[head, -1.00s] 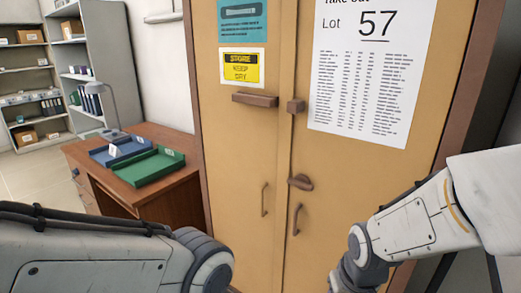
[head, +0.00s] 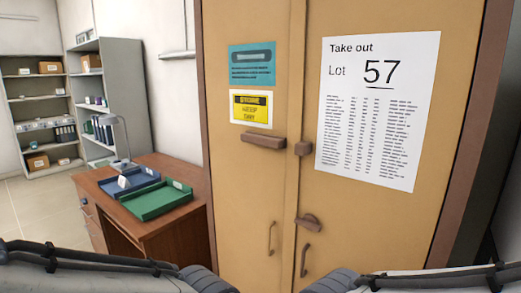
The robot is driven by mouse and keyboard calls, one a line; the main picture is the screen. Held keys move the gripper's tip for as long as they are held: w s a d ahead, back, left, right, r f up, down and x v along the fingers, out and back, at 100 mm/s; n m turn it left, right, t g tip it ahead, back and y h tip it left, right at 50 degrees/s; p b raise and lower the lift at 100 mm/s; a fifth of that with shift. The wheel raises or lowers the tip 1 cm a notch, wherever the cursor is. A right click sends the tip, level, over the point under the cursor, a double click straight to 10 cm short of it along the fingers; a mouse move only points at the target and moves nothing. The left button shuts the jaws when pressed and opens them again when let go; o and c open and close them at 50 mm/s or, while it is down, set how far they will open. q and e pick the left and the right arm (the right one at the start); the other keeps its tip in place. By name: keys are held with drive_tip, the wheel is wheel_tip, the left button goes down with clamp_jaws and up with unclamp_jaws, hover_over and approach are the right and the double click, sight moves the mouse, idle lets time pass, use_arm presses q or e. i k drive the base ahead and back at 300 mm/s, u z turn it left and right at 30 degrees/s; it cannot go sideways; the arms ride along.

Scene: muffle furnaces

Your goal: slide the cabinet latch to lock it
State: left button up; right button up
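The tan two-door cabinet (head: 360,215) fills the middle and right of the head view, its doors shut. The brown latch bar (head: 263,141) lies roughly level on the left door. A small brown block (head: 303,148) sits to its right on the right door, with a gap between them across the door seam. Lower down is a brown turn knob (head: 308,222), with a curved handle on each door (head: 271,238) (head: 306,260). Parts of both my arms show along the bottom edge, but neither gripper is in view.
A white "Take out Lot 57" sheet (head: 378,110), a teal label (head: 251,63) and a yellow sign (head: 251,108) are on the doors. A wooden desk (head: 180,220) with blue and green trays stands at the left. Grey shelves (head: 128,85) stand behind it.

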sight(269, 142)
drive_tip(key=u, duration=0.65)
drive_tip(key=i, duration=1.2)
drive_tip(key=z, duration=0.65)
